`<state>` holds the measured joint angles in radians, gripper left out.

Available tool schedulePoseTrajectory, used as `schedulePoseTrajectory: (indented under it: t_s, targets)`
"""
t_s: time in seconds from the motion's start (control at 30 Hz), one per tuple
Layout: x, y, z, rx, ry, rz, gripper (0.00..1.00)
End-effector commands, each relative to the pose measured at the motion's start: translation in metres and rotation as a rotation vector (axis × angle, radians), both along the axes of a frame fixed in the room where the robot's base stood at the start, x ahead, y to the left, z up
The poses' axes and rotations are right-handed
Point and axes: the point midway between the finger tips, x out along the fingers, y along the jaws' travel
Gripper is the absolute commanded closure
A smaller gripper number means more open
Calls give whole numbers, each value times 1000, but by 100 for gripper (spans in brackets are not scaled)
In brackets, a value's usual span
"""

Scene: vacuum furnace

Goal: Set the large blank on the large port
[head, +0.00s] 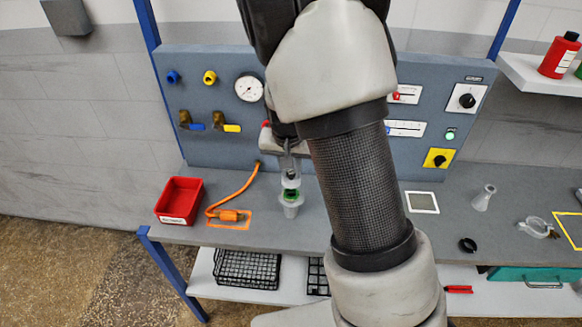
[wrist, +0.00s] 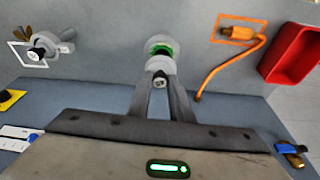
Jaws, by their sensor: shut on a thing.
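My gripper (head: 289,160) is shut on the large blank (head: 290,181), a pale grey round piece. It holds the blank just over the large port (head: 291,209), a light grey upright fitting on the bench with a green ring (head: 291,195) at its top. In the wrist view my gripper's fingers (wrist: 160,84) meet on the blank (wrist: 160,66), with the green ring (wrist: 160,49) and the port (wrist: 163,41) beyond it. The blank looks roughly above the port; I cannot tell whether it touches the ring.
An orange hose with a plug (head: 229,216) and a red bin (head: 180,201) lie left of the port. The gauge panel (head: 215,145) stands close behind. A metal fitting (wrist: 38,50) sits in a white outline. A flask (head: 484,197) and a black ring (head: 467,244) stand at right.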

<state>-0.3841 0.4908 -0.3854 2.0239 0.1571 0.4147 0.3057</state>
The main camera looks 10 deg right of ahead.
Motion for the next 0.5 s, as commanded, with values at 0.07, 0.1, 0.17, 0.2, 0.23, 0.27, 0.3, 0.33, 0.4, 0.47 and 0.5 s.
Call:
schedulePoseTrajectory:
  t_s: [0.07,0.1,0.17,0.2,0.23,0.27,0.3,0.33,0.4,0.47,0.5]
  targets:
    - [0,0,-6,0,0,0,100]
    - [0,0,-8,0,0,0,100]
    - [0,0,-11,0,0,0,100]
    - [0,0,-13,0,0,-1,100]
    - [0,0,-15,0,0,-1,100]
    - [0,0,-16,0,0,-1,100]
    - [0,0,-18,0,0,-1,100]
    - [0,0,-20,0,0,-1,100]
    - [0,0,-23,0,0,-1,100]
    - [0,0,-26,0,0,-1,100]
    - [0,0,-28,0,0,-1,100]
